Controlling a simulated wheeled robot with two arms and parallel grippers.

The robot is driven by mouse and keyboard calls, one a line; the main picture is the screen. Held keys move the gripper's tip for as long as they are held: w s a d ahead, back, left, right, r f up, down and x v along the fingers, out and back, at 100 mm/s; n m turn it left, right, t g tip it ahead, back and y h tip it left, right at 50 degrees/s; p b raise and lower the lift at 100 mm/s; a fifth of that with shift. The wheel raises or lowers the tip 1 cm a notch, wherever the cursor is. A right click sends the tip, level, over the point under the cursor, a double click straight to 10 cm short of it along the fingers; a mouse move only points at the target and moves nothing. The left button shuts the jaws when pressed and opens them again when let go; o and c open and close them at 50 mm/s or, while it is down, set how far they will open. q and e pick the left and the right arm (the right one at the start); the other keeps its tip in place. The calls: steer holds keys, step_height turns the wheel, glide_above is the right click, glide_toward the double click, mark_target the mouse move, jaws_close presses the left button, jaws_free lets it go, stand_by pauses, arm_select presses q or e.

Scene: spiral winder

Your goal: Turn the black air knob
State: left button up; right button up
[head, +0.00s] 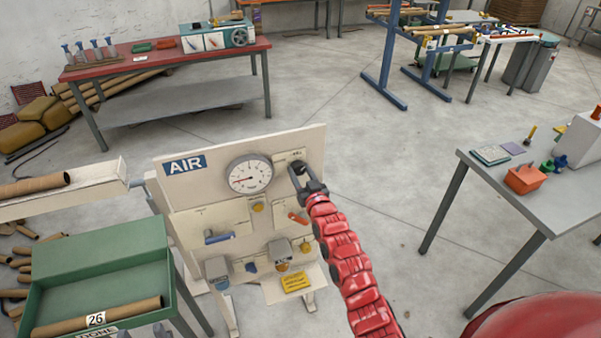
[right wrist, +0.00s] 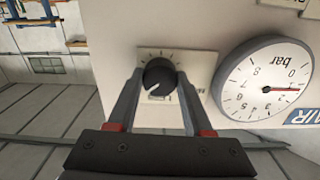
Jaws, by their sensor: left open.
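The black air knob (right wrist: 159,75) sits on a pale plate with scale marks, on the panel marked AIR (head: 215,192). In the right wrist view, my right gripper (right wrist: 160,78) has one finger on each side of the knob; I cannot tell whether they press on it. In the head view, my right gripper (head: 303,172) is at the panel's upper right and largely hides the knob. Dark fingertips of my left gripper (head: 143,333) show at the bottom edge, apart and empty, by the green tray.
A round pressure gauge (head: 250,176) is close beside the knob; its needle points near 1 in the right wrist view. Lower on the panel are an orange-red lever (head: 297,218) and other fittings. A green tray (head: 105,255) holds a brown tube at left. A grey table (head: 545,190) stands right.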

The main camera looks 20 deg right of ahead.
jaws_close()
